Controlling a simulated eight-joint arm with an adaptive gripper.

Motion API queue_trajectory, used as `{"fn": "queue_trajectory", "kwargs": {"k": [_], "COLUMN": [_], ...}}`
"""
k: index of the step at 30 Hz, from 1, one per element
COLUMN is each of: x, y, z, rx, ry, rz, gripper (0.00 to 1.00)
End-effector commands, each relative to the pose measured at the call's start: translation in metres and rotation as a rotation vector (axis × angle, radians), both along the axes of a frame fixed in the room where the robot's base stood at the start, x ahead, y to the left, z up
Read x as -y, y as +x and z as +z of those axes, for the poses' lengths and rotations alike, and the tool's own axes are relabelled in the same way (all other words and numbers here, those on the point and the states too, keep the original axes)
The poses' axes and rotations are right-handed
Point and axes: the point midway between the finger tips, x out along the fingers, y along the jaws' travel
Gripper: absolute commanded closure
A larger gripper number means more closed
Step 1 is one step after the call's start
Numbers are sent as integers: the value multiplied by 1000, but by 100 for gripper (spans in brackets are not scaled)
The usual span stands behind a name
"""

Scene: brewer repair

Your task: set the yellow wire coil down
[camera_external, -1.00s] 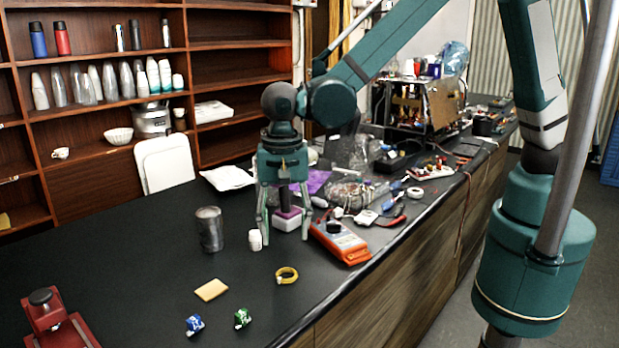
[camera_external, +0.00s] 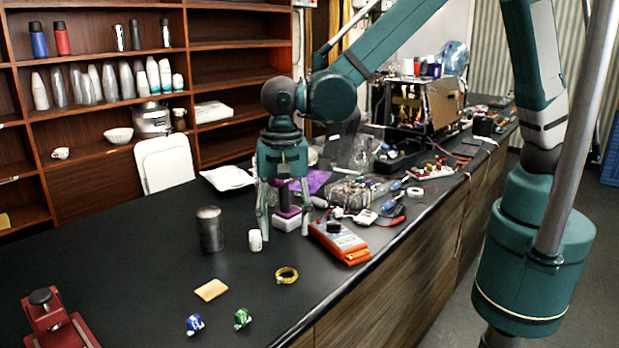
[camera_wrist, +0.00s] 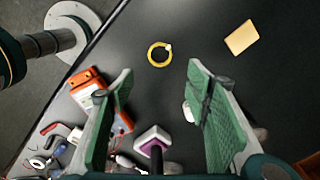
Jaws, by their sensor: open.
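The yellow wire coil (camera_external: 287,275) lies flat on the black bench top, near its front edge. It also shows in the wrist view (camera_wrist: 159,54), beyond my fingertips and apart from them. My gripper (camera_external: 284,222) is open and empty, pointing down above the bench, farther back than the coil. In the wrist view its two green fingers (camera_wrist: 160,78) are spread wide, with nothing held between them.
A dark metal cylinder (camera_external: 209,229), a small white jar (camera_external: 255,240) and a tan sponge (camera_external: 211,290) are to the left. Bare bench surrounds the coil.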

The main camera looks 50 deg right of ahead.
Motion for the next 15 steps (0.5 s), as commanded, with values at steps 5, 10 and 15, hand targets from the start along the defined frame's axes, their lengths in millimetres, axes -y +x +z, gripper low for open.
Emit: {"fn": "queue_trajectory", "kwargs": {"k": [5,10,15], "x": [1,12,39], "y": [1,6,19], "z": [1,9,27], "rx": [1,7,25], "ry": [1,8,27], "rz": [1,12,43], "gripper": [52,52,52]}}
